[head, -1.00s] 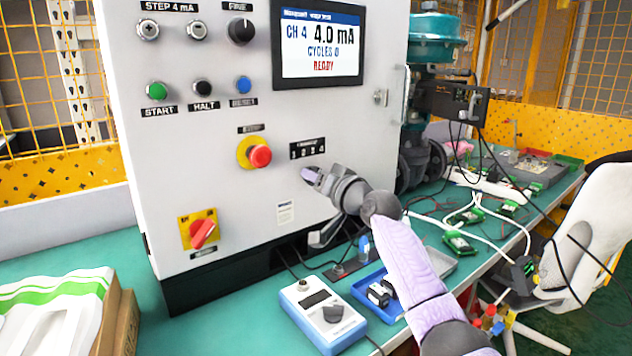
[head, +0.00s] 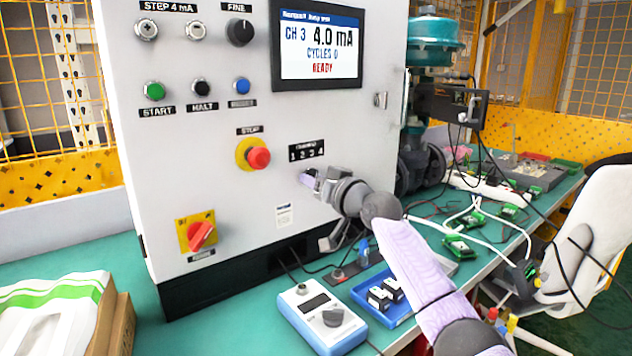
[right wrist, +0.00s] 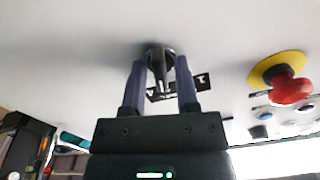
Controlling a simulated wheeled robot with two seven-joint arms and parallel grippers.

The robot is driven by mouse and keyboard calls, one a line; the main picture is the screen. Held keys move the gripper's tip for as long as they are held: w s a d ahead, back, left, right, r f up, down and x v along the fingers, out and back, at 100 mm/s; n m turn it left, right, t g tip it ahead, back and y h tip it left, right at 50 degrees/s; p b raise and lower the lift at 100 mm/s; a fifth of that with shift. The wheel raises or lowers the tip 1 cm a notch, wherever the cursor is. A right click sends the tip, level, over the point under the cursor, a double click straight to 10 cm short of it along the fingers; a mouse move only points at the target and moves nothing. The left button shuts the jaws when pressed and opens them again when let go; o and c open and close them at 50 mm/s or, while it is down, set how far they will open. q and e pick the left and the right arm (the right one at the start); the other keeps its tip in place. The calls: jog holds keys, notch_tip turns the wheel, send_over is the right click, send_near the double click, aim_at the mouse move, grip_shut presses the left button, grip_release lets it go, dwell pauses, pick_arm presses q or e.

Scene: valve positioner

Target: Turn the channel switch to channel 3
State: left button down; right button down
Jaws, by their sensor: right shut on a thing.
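The channel switch, a dark rotary knob (right wrist: 160,62), shows in the right wrist view between the two fingers of my right gripper (right wrist: 159,80). In the head view my right gripper (head: 310,180) is at the cabinet face, just under the channel label (head: 306,151) marked 1 to 4, and it hides the knob. The gripper is shut on the knob. The cabinet screen (head: 318,48) reads CH 3, 4.0 mA, CYCLES 0 and READY. My left gripper is in neither view.
The red stop button (head: 258,158) on its yellow ring is left of my right gripper. A red rotary switch (head: 201,236) is lower left. A blue-grey handheld box (head: 322,318) and a blue tray (head: 402,318) stand on the green bench below my right arm.

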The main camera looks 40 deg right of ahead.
jog(key=c, duration=0.7)
grip_release()
jog(key=shift+f, duration=0.1)
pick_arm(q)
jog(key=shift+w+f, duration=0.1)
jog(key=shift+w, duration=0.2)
pick_arm(e)
jog(key=shift+o, duration=0.2)
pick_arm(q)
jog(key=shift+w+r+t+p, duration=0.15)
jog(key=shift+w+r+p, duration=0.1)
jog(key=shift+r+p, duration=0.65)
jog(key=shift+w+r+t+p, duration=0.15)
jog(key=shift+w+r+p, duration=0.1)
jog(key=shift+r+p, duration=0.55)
pick_arm(e)
jog(key=s+a, duration=0.1)
jog(key=s, duration=0.9)
